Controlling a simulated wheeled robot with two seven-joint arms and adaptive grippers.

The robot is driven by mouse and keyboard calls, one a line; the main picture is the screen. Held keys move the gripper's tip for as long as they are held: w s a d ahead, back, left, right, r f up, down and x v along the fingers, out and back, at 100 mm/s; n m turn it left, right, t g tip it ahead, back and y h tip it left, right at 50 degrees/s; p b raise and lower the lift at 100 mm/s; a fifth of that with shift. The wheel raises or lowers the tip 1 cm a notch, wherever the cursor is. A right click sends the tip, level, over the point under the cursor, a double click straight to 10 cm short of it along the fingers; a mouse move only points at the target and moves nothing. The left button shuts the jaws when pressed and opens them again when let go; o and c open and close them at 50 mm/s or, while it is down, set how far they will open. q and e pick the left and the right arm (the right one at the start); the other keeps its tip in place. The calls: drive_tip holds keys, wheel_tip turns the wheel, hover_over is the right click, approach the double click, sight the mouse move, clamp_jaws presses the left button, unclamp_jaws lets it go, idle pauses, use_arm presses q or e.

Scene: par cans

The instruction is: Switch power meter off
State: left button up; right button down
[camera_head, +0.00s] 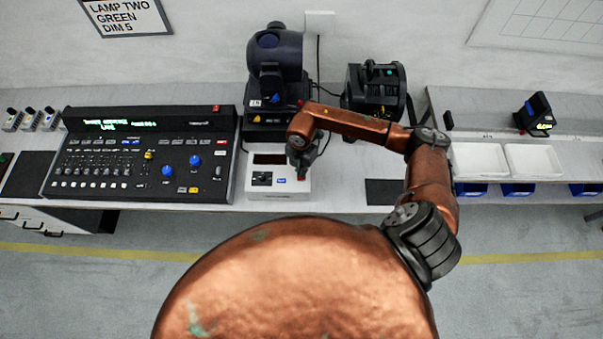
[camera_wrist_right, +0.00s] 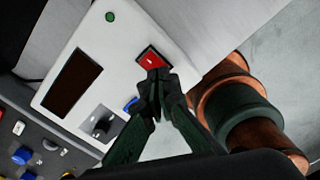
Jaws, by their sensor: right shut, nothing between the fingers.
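The power meter is a white box (camera_head: 277,187) on the bench in the head view, with a dark display, a black knob and a small blue part on its top. In the right wrist view the white box (camera_wrist_right: 115,38) shows a dark blank display (camera_wrist_right: 75,83), a green round light or button (camera_wrist_right: 110,16), a black knob (camera_wrist_right: 98,121) and a red rocker switch (camera_wrist_right: 149,59). My right gripper (camera_wrist_right: 156,75) is shut and empty, its fingertips at the lower edge of the red switch. I cannot tell whether they touch it. My left gripper is not in view.
A lighting console (camera_head: 140,155) stands left of the meter. Two dark lamps, one on the left (camera_head: 277,60) and one on the right (camera_head: 377,85), stand behind it. White trays (camera_head: 480,160) and a small dark device (camera_head: 536,113) lie to the right. A dark mat (camera_head: 384,192) lies on the bench.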

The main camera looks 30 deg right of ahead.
drive_tip(key=shift+r+p, duration=1.5)
drive_tip(key=shift+r, duration=0.95)
drive_tip(key=shift+f, duration=0.1)
